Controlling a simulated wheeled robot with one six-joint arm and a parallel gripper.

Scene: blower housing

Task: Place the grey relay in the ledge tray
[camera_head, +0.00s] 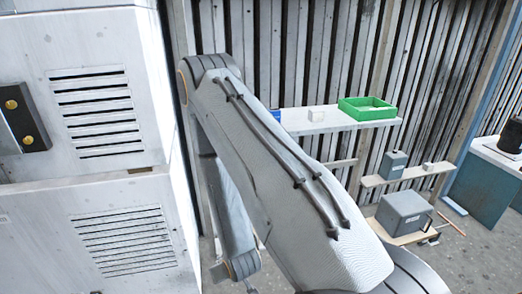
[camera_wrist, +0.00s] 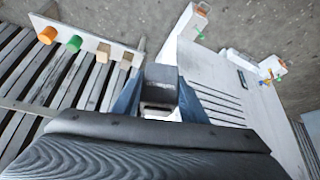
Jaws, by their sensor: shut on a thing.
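In the wrist view my gripper (camera_wrist: 160,103) is shut on a grey block (camera_wrist: 161,75), which looks like the grey relay. The block sits between two blue-grey fingers, and its lower part is partly hidden by the gripper. In the head view my gripper and the block cannot be made out; my arm fills the middle. A green open tray (camera_head: 368,115), likely the ledge tray, stands at the right end of a white ledge (camera_head: 335,125) on the slatted wall. Its visible inside looks empty. The tray is not clearly seen in the wrist view.
A small white block (camera_head: 316,114) and a blue item (camera_head: 275,116) share the ledge. Below right, a small shelf holds a grey box (camera_head: 393,165), and a bigger grey box (camera_head: 404,214) stands lower. A vented white cabinet (camera_head: 95,110) fills the left.

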